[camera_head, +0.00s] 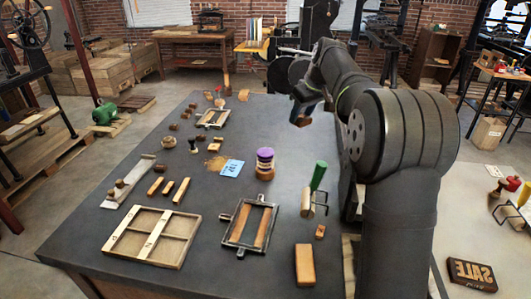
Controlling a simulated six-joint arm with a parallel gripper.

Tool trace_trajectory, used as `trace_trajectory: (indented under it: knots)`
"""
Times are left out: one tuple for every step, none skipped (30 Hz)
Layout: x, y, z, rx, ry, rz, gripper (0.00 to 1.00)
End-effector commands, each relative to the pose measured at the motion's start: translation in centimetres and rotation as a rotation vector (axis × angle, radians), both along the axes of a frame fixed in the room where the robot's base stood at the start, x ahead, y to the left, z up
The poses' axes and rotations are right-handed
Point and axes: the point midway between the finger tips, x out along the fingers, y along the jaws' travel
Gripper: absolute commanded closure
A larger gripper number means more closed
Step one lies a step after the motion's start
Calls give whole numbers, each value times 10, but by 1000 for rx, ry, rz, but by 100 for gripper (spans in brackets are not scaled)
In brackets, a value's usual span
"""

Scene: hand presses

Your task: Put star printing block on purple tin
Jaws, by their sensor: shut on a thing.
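The purple tin (265,155) is a short purple cylinder with a pale band, standing near the middle of the dark table. A round brown piece shows directly below it. My gripper (303,118) is above the table's far right part, beyond the tin and to its right, partly hidden by my own arm. It is shut on a small brown block, of which little can be made out. No star shape can be read on any block at this size, so I cannot tell for certain which one is the star printing block.
A blue card (231,168) lies left of the tin. A wooden divided tray (152,236) is front left. Several small blocks and stampers crowd the far left.

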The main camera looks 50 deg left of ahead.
Motion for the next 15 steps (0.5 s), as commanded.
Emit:
trace_trajectory:
  knots:
    - [0,0,-10,-2,2,1,77]
    - [0,0,-14,-2,1,0,77]
    - [-1,0,-19,-2,1,0,77]
    - [-1,2,-22,-1,1,0,77]
    - [-2,4,-25,-1,1,1,77]
    - [-5,8,-29,-1,0,2,77]
    - [-8,12,-32,-1,1,3,77]
    - [-11,16,-36,-1,2,4,77]
    - [-16,23,-41,-1,1,4,77]
    - [-19,29,-45,-1,0,4,77]
    - [-24,35,-50,-2,1,5,77]
    - [-29,43,-55,-3,1,4,77]
    - [-32,49,-60,-3,0,4,77]
    - [-36,55,-64,-2,0,4,77]
    - [-41,62,-69,-2,1,4,77]
